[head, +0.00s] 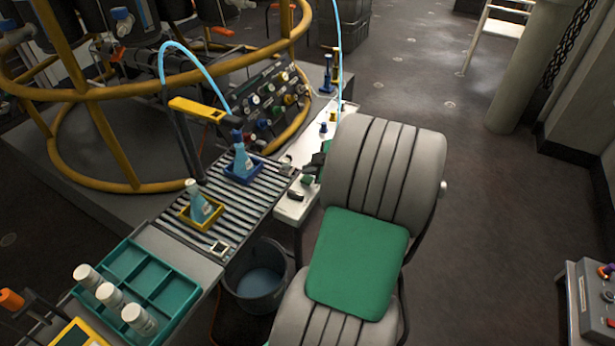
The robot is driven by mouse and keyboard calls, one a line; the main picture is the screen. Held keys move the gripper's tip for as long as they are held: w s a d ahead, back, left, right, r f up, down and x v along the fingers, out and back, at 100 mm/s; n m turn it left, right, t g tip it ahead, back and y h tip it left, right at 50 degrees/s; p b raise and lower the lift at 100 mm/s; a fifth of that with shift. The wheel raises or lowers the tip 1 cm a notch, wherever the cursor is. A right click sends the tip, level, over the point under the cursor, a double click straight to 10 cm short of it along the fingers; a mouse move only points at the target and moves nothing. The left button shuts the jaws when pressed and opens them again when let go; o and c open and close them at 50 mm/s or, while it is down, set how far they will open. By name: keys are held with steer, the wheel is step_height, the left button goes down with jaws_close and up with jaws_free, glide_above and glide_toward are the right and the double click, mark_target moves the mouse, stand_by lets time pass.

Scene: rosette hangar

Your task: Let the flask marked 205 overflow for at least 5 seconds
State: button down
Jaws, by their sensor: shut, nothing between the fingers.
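Two flasks with pale blue liquid stand on a slatted grey rack (240,205). One flask (243,165) stands in a blue holder (240,178), directly under a dark blue nozzle at the end of a light blue hose (205,60). I cannot tell whether liquid flows there. The other flask (199,205) has a whitish top and stands in a yellow holder (208,221), nearer to me. The number 205 is not legible on either flask. My gripper is not in this view.
A chair (385,170) with a green cushion (357,262) stands right of the rack. A bucket of liquid (257,288) sits below its edge. A teal tray (150,275) holds white-capped containers. A control panel (272,100) and yellow rails (120,150) stand behind.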

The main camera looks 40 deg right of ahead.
mark_target(309, 180)
steer(key=shift+r+p, duration=1.3)
steer(key=shift+r, duration=1.2)
steer(key=w+a+r+m+g+p, duration=0.2)
steer(key=a+r+p, duration=0.6)
steer(key=a, duration=0.4)
steer(key=s+a+r+m+g+p, duration=0.2)
steer(key=s+a+r+p, duration=0.3)
steer(key=a, duration=0.4)
steer(key=s+a+r+m+g+p, duration=0.2)
steer(key=s+a+r+m+p, duration=0.3)
steer(key=a+r, duration=0.4)
steer(key=shift+s+a, duration=0.55)
steer(key=shift+s, duration=0.3)
